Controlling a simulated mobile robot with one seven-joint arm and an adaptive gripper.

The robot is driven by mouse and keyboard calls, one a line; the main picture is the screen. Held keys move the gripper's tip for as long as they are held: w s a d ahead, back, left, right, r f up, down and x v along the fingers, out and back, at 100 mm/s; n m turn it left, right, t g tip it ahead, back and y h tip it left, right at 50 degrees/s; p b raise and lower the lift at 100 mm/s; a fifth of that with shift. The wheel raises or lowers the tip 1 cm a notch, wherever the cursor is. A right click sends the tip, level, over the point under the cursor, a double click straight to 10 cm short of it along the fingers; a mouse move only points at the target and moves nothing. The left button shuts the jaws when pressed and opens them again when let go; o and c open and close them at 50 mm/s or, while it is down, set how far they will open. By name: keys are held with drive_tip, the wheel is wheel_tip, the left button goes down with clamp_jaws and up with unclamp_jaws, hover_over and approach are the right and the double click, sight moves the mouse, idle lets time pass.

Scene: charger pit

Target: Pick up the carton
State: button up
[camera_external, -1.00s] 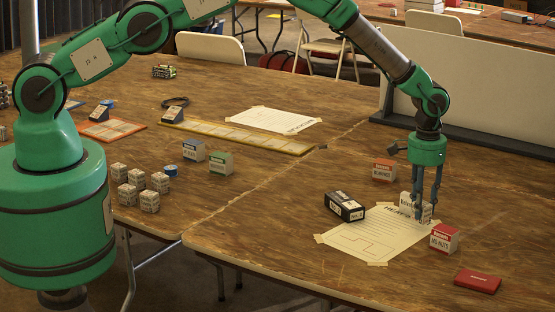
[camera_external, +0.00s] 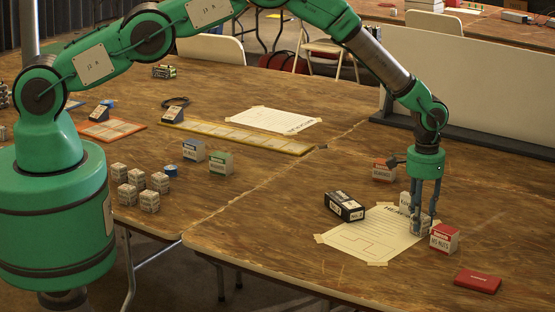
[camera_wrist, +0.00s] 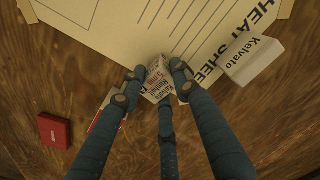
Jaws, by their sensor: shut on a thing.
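A small whitish printed carton (camera_external: 421,225) is between the fingers of my gripper (camera_external: 424,222). The wrist view shows this carton (camera_wrist: 156,82) gripped by the fingers, with dark and red lettering on its face. It is over or on the edge of the taped paper sheet (camera_external: 355,244); I cannot tell whether it touches.
A red-and-white box (camera_external: 444,238) stands close to the right of my fingers. A black box (camera_external: 345,206) is to the left, another red box (camera_external: 384,169) behind, and a flat red case (camera_external: 478,281) in front. Several small cartons (camera_external: 149,201) stand far left. The table's right side is open.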

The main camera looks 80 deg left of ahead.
drive_tip(key=shift+f, duration=0.15)
drive_tip(key=o, duration=1.1)
drive_tip(key=shift+r, duration=0.2)
wheel_tip(320, 180, up, 12)
drive_tip(key=shift+p, duration=0.5)
drive_tip(key=shift+r, duration=0.1)
